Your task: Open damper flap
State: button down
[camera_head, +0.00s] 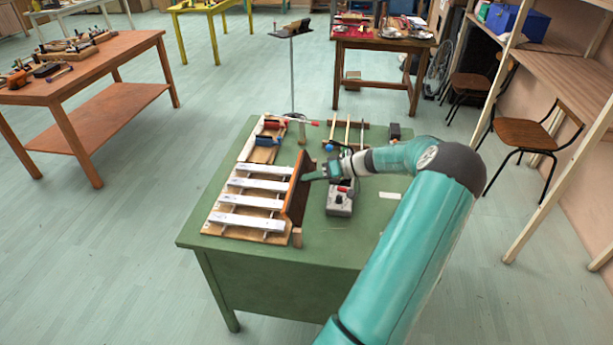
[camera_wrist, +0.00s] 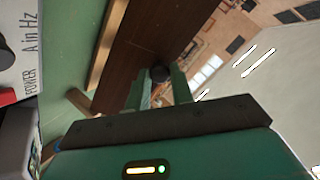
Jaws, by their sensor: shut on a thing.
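The damper flap (camera_head: 297,188) is a dark brown board along the right side of the metal bars (camera_head: 250,201). It stands steeply up, near upright, and the white-grey bars to its left are uncovered. In the wrist view the flap (camera_wrist: 152,45) fills the upper middle, with a small black knob (camera_wrist: 160,73) on it. My gripper (camera_head: 308,177) reaches the flap from the right. In the wrist view my gripper (camera_wrist: 159,84) is shut on the knob, though the exact contact of the fingers is partly hidden.
A grey box with a knob (camera_head: 340,202) stands close right of the flap, under my gripper. Behind are a small wooden frame with a blue part (camera_head: 267,138) and rods (camera_head: 346,131). The green table's (camera_head: 300,275) front is clear.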

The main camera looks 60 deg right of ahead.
jog(key=shift+s+d+f+t+y, duration=0.35)
jog(key=shift+s+t, duration=0.2)
jog(key=shift+t, duration=0.35)
jog(key=shift+s+d+f+t+y, duration=0.2)
jog(key=shift+s+t+y, duration=0.3)
jog(key=shift+t, duration=0.4)
jog(key=shift+s+f, duration=0.1)
jog(key=c, duration=1.2)
grip_release()
jog(key=shift+a, duration=0.1)
jog(key=v, duration=1.3)
jog(key=shift+s, duration=0.35)
